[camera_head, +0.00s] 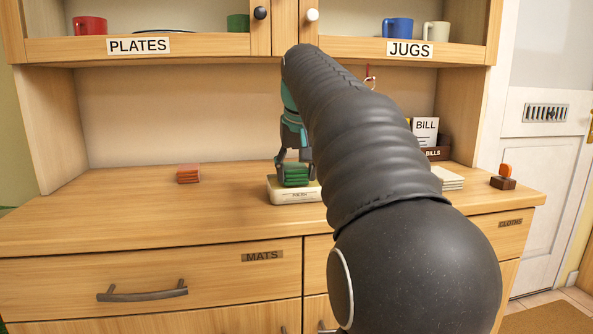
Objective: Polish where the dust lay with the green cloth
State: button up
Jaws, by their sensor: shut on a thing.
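My gripper (294,168) points down over the middle of the counter and is shut on the green cloth (294,180), a small folded bundle with lighter stripes. The cloth is at the top of a low cream-white block or dish (282,198) with a small dark label on its front. I cannot tell whether the cloth rests on it or hangs just above it. No dust shows on the bare wooden counter (120,215). My dark arm hides the counter to the right of the gripper.
Right of my arm are a pale stack (448,178), a BILLS holder (436,153) and an orange-handled stamp (504,177). A shelf with PLATES (138,46) and JUGS (410,50) labels overhangs the back.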

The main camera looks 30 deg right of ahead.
aim_at(297, 169)
jog(key=shift+f, duration=0.35)
dwell(0.7)
jog(key=shift+r+p, duration=1.05)
jog(key=shift+r, duration=2.5)
